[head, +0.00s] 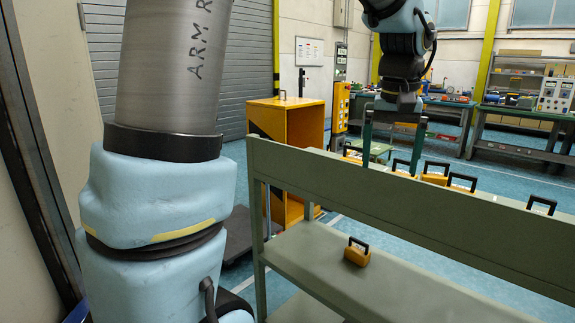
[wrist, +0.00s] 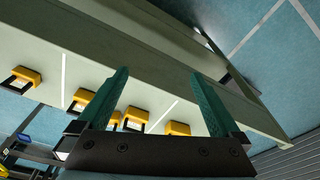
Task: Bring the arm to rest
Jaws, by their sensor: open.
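My gripper (head: 390,160) points down over the top of the green shelf unit (head: 400,210) in the head view. Its two green fingers are spread apart with nothing between them. Several yellow blocks with black handles stand on the top shelf, close to the fingers; one is at the right (head: 541,205). How far the fingertips are from the shelf and the nearest blocks is hard to tell. My arm rises from the gripper at the top of the picture.
Another yellow block (head: 357,252) with a black handle sits on the lower shelf. A yellow cabinet (head: 285,125) stands behind the shelf unit. Workbenches (head: 520,120) line the back right. Blue floor is open between them.

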